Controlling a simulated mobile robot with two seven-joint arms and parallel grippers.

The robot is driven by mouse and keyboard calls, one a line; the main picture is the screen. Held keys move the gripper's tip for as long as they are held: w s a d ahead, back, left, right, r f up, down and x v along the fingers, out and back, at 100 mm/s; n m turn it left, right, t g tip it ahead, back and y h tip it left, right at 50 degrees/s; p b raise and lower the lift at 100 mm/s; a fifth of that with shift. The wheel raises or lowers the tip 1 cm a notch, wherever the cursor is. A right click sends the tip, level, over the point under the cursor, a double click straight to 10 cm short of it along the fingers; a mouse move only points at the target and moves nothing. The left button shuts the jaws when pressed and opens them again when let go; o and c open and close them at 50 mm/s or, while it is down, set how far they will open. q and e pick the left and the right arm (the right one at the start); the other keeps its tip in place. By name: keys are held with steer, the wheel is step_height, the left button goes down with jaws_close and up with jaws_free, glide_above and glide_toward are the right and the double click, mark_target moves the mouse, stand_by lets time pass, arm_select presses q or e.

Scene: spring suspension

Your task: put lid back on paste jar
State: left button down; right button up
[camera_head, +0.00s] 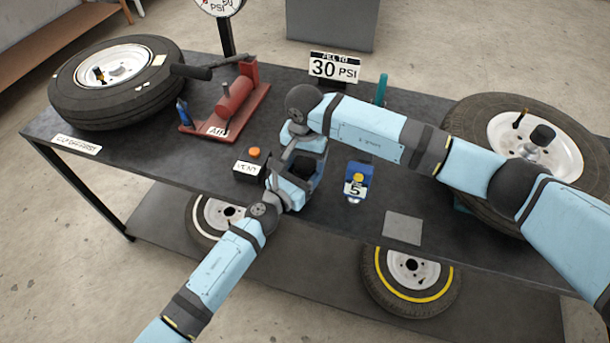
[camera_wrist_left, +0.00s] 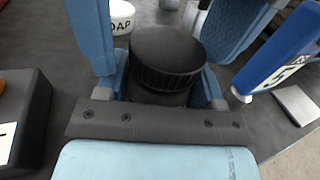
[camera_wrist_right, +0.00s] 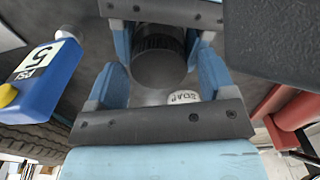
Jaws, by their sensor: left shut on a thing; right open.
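The paste jar (camera_wrist_left: 160,97) is dark and upright between the fingers of my left gripper (camera_wrist_left: 162,85), which is shut on it. A black round lid with a ribbed edge (camera_wrist_left: 166,55) sits at the jar's top in the left wrist view; I cannot tell whether it is fully seated. The lid also shows in the right wrist view (camera_wrist_right: 160,68). My right gripper (camera_wrist_right: 161,75) is open, its blue fingers on either side of the lid; contact is unclear. In the head view the grippers largely hide the jar.
A white soap tub (camera_wrist_left: 122,16) stands close beside the jar. A black box with an orange button (camera_head: 248,171) is to the left, a blue bottle marked 5 (camera_head: 357,178) to the right. Tyres (camera_head: 120,95) and a red pump (camera_head: 235,100) occupy the table (camera_head: 330,225).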

steer(key=c, duration=0.9)
steer(key=m, duration=0.5)
steer(key=shift+m, duration=0.3)
steer(key=shift+c, duration=0.2)
steer(key=m, duration=0.7)
steer(key=o, duration=1)
steer(key=shift+c, duration=0.2)
steer(key=shift+o, duration=0.3)
steer(key=shift+f, duration=0.1)
